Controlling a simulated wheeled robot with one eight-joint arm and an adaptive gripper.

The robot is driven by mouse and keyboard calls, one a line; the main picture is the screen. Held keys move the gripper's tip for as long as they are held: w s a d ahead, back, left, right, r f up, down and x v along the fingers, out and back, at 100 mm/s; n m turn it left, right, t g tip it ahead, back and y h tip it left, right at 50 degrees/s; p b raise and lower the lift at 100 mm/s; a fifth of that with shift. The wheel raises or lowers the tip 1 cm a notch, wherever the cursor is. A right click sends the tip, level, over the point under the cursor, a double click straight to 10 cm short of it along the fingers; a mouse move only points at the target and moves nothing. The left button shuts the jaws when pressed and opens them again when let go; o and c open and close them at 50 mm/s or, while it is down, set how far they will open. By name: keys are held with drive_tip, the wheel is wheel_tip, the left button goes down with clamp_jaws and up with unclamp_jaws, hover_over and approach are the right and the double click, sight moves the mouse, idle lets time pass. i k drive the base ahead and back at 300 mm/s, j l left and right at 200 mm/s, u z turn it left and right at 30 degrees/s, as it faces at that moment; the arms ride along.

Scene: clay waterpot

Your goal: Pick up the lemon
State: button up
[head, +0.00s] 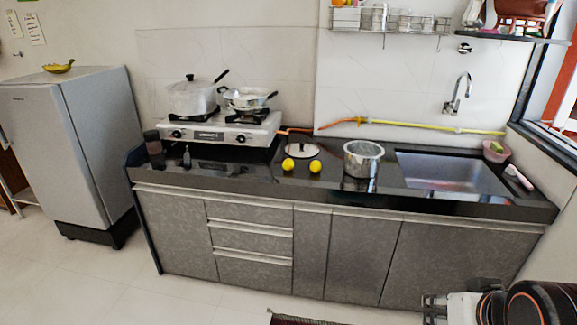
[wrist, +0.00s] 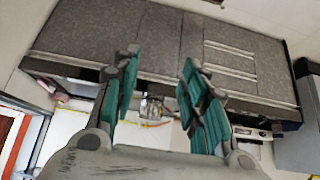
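Two yellow lemons lie side by side on the black counter in the head view, a left lemon (head: 288,164) and a right lemon (head: 315,167). They sit near the front edge, between the stove and a steel pot. My gripper (wrist: 159,60) shows in the wrist view with its two teal-padded fingers spread wide and nothing between them. It is well away from the counter and the lemons. I cannot make out the lemons in the wrist view. Part of my arm shows at the lower right of the head view.
The steel pot (head: 362,160) stands right of the lemons, and a lid (head: 302,150) lies just behind them. A stove (head: 222,134) with cookware is to the left. A sink (head: 455,172) is to the right. The floor before the cabinets (head: 170,235) is mostly clear.

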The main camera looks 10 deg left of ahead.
sight(287, 163)
drive_tip(key=i+j+u, duration=0.2)
drive_tip(key=i+j, duration=0.25)
drive_tip(key=j, duration=0.25)
drive_tip(key=i+j+u, duration=0.2)
drive_tip(key=i+j, duration=0.3)
drive_tip(key=j, duration=0.15)
drive_tip(key=i+j+u, duration=0.25)
drive_tip(key=i, duration=0.25)
drive_tip(key=k+j+z, duration=0.1)
drive_tip(key=j, duration=0.1)
